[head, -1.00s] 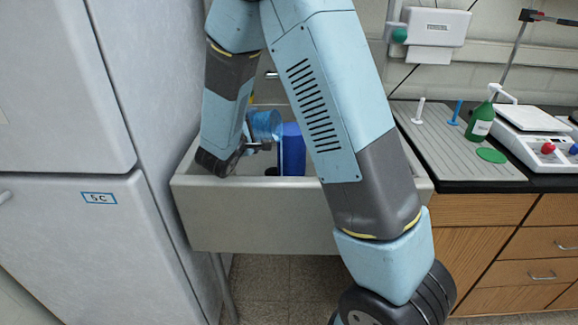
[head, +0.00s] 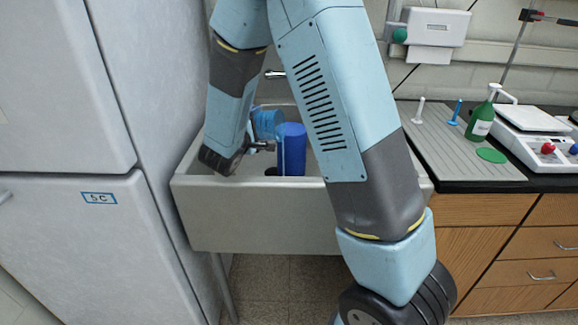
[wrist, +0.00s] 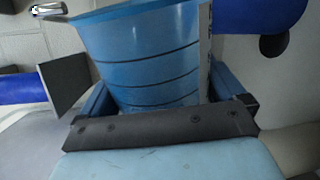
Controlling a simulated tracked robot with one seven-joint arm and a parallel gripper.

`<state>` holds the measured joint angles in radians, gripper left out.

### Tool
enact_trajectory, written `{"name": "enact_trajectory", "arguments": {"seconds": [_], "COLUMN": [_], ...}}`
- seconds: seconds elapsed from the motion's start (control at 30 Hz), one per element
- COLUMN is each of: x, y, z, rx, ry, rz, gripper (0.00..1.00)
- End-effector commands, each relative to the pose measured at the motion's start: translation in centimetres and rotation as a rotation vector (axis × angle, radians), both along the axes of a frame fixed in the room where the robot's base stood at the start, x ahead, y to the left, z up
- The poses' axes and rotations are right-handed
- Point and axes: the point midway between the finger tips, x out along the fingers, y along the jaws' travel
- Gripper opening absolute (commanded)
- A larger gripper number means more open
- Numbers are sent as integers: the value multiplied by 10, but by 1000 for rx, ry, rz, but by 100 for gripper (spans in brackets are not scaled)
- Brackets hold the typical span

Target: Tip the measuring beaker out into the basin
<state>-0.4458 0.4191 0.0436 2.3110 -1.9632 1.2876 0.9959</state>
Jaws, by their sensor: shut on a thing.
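In the wrist view the beaker (wrist: 150,60) shows dark graduation rings and fills the space between the jaws. My gripper (wrist: 150,95) is shut on it. In the head view my gripper (head: 260,146) is at the basin's left half, partly hidden by my own arm. The basin (head: 260,215) is a grey sink with a deep front wall. I cannot see whether liquid remains inside the beaker.
A dark blue cylinder (head: 292,150) stands in the basin just right of the beaker. A tall pale cabinet (head: 70,240) closes off the left side. The right counter holds a green bottle (head: 480,122) and a scale (head: 525,118). A tap (head: 274,74) is behind the basin.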

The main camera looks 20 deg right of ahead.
Motion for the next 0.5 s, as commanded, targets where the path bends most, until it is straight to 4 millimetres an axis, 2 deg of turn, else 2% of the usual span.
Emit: {"name": "enact_trajectory", "arguments": {"seconds": [0.5], "x": [-1], "y": [-2], "z": [4], "rx": [41], "ry": [-28], "rz": [0], "gripper": [52]}}
